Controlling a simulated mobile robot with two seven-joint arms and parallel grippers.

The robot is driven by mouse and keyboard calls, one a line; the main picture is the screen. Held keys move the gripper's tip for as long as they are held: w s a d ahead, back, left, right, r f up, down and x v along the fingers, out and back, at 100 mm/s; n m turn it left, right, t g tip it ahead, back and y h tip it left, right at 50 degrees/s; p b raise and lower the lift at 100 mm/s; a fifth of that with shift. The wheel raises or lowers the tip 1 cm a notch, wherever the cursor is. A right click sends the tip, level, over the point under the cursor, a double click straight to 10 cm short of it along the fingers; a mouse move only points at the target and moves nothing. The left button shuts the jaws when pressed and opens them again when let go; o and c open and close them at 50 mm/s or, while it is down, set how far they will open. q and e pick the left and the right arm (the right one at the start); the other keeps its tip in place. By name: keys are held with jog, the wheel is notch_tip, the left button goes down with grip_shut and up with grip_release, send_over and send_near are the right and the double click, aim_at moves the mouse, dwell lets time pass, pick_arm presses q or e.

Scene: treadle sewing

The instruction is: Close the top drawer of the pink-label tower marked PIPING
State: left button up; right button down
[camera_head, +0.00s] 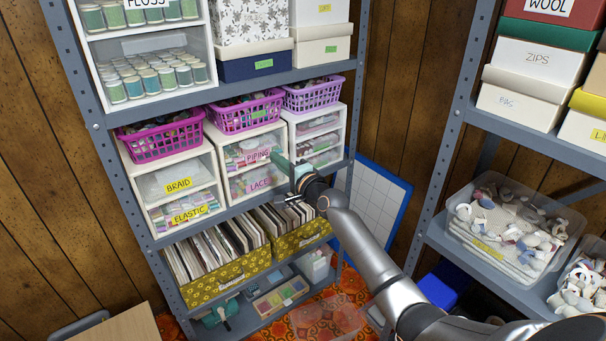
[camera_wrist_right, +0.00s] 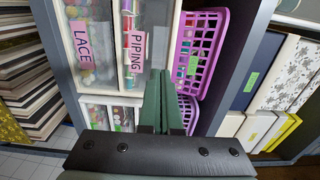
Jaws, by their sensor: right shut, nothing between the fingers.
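The white tower with pink labels stands on the middle shelf. Its top drawer, marked PIPING (camera_head: 247,153), sits above the LACE drawer (camera_head: 256,183), and both have see-through fronts with colourful contents. In the right wrist view the tower shows turned sideways, with the PIPING drawer (camera_wrist_right: 130,70) beside the LACE drawer (camera_wrist_right: 90,60). I see no clear gap behind the PIPING front, but cannot tell if it is fully flush. My right gripper (camera_head: 276,156) is shut and empty, its tips at the right side of the PIPING front; contact is unclear. My left gripper is out of view.
A magenta basket (camera_head: 245,113) sits on the tower. The yellow-label tower (camera_head: 134,167) stands to the left and another drawer tower (camera_head: 342,130) to the right. Patterned boxes of records (camera_head: 229,274) fill the shelf below. A blue-edged board (camera_head: 384,195) leans beside the rack.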

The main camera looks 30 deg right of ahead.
jog(key=s, duration=0.7)
jog(key=shift+s+d+p, duration=0.25)
jog(key=shift+s+p, duration=0.1)
jog(key=shift+p, duration=0.1)
